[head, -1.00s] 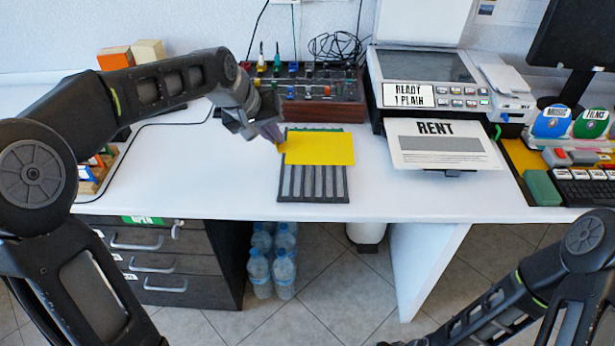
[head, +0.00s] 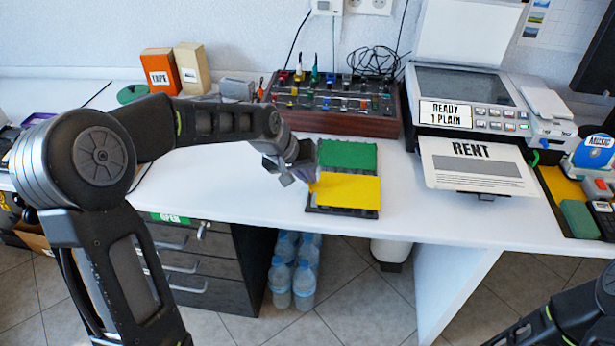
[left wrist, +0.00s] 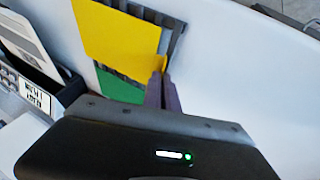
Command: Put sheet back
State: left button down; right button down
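A yellow sheet (head: 348,190) lies over the near part of a dark slotted rack (head: 345,212) on the white desk. A green sheet (head: 347,155) shows behind it at the rack's far part. My left gripper (head: 313,182) is at the yellow sheet's left edge. In the left wrist view, the fingers (left wrist: 162,92) are close together on a corner of the yellow sheet (left wrist: 108,40), and the green sheet (left wrist: 120,86) is beside it. A white sheet marked RENT (head: 478,165) lies on the printer's front tray. My right gripper is out of view.
A printer (head: 468,100) stands right of the rack, and a wooden box of coloured tools (head: 335,122) stands behind it. A TAPE box (head: 160,72) is at the back left. The desk (head: 400,226) is clear around the rack's front.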

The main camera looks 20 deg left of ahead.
pick_arm(q)
jog(key=shift+f, duration=0.25)
jog(key=shift+f, duration=0.15)
jog(key=c, duration=1.7)
grip_release()
jog(key=v, duration=1.2)
jog(key=shift+r+p, duration=0.25)
jog(key=shift+p, duration=0.1)
